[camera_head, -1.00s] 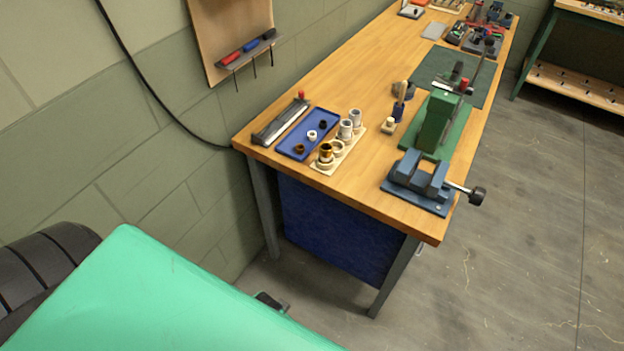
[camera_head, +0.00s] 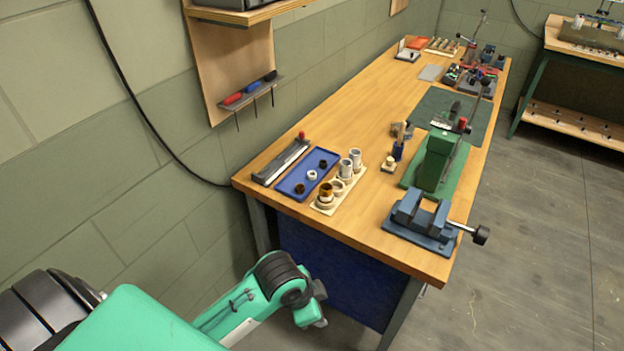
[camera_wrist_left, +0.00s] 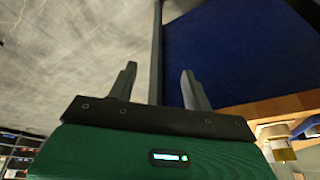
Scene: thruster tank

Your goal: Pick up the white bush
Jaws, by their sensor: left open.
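My left gripper (camera_head: 318,306) is low in front of the bench's near end, below the tabletop and well apart from the tray. In the left wrist view my left gripper (camera_wrist_left: 158,85) is open, with nothing between its two fingers. The white bush cannot be made out in that view. My right gripper does not show.
A cream holder (camera_head: 323,207) with several cups stands right of the tray. A grey bar-shaped tool (camera_head: 281,162) lies left of it. A blue vise (camera_head: 421,222) and green press (camera_head: 436,160) stand to the right. The bench's front edge (camera_head: 340,236) lies between gripper and tray.

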